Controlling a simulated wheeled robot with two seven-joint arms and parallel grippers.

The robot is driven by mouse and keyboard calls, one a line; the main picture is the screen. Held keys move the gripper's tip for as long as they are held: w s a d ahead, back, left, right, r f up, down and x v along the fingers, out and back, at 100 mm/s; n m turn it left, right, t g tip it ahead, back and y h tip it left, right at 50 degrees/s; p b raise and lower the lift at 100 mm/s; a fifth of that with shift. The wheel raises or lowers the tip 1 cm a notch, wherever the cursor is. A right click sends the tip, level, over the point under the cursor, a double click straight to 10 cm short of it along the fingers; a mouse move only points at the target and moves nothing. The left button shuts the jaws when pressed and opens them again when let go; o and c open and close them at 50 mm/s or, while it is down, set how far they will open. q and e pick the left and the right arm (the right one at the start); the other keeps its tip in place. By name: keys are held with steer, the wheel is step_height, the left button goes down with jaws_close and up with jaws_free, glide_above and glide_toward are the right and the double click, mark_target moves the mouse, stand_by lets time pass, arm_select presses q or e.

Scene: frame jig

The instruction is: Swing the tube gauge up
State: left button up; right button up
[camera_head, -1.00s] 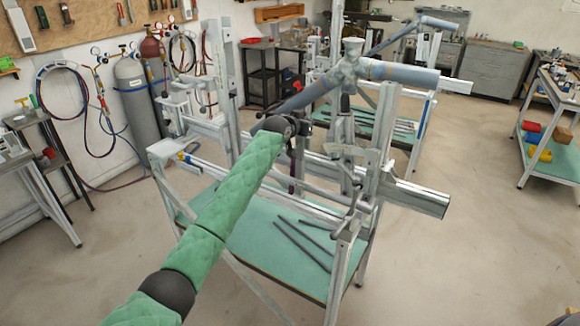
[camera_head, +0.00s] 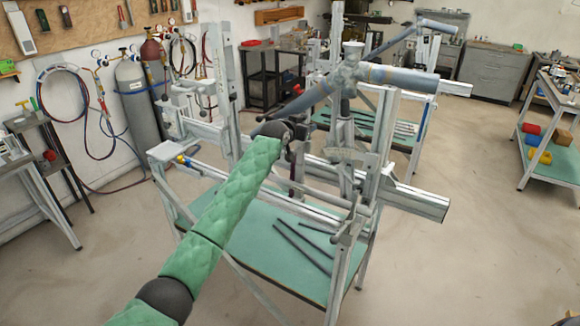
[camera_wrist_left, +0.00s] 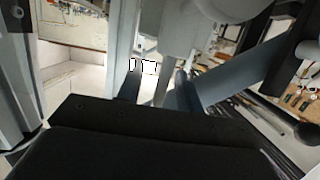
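A bicycle frame of blue-grey tubes (camera_head: 400,78) is clamped in a silver frame jig (camera_head: 385,130). A pale fan-shaped plate (camera_head: 346,155) sits low at the jig's middle, below the frame's tubes; I cannot tell for certain whether it belongs to the tube gauge. My left gripper (camera_head: 292,150) is at the jig, beside the upright left of this plate; its fingers are mostly hidden. In the left wrist view its dark body fills the bottom, with grey jig parts and a blue-grey tube (camera_wrist_left: 240,78) close ahead. Its finger opening is unclear. My right gripper is out of view.
The jig's long rail (camera_head: 412,200) sticks out to the right. A green-topped bench (camera_head: 265,245) below holds several dark rods (camera_head: 302,248). Gas cylinders (camera_head: 137,105) and hoses stand at the left wall. A shelf cart (camera_head: 550,160) is at the right. Floor in front is open.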

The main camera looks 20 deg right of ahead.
arm_select(q)
steer(key=shift+p+v, duration=1.45)
steer(key=shift+v, duration=1.45)
